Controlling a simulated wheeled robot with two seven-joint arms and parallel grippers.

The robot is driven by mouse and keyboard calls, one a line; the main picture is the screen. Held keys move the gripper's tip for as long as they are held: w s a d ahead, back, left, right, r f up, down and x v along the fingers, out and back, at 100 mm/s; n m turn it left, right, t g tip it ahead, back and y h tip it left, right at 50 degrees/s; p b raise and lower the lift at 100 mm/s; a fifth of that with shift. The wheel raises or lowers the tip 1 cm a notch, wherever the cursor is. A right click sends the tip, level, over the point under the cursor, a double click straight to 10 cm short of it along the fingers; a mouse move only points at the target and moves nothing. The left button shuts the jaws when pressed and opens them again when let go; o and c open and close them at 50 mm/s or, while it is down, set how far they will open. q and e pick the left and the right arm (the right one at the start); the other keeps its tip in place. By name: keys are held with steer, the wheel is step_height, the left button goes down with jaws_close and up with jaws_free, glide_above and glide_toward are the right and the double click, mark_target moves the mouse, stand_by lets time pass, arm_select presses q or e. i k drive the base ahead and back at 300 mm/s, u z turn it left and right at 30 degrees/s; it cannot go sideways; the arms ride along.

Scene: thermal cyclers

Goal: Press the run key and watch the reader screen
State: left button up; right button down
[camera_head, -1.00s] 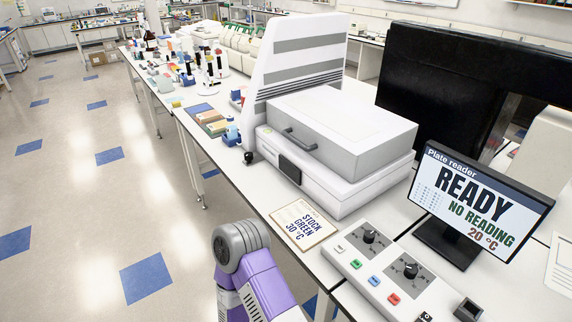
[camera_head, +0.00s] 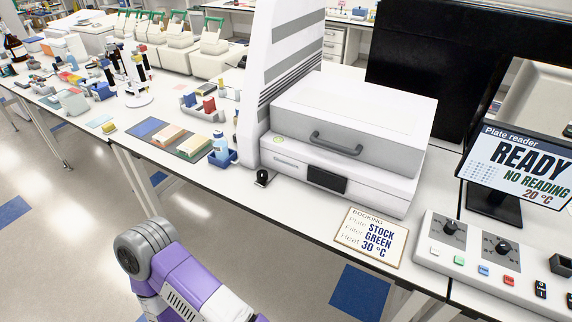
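The plate reader screen (camera_head: 520,168) at the right edge reads "READY", "NO READING", "20 °C". The control panel (camera_head: 462,268) below it has two black knobs, left (camera_head: 450,228) and right (camera_head: 503,248). Along its front are a white key (camera_head: 435,251), a green key (camera_head: 459,260), a blue key (camera_head: 484,270) and a red key (camera_head: 509,281). A black switch (camera_head: 540,289) sits farther right. I cannot read which is the run key. Neither gripper is in view; only my purple arm link shows at the bottom.
The white plate reader (camera_head: 345,130) with a grey handle stands left of the screen. Blue bottle and holder (camera_head: 221,150), a mat with blocks and small racks crowd the bench to the left. The bench front edge runs below the card. Floor is open at lower left.

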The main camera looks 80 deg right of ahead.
mark_target(459, 260)
steer(key=i, duration=1.75)
steer(key=z, duration=4.05)
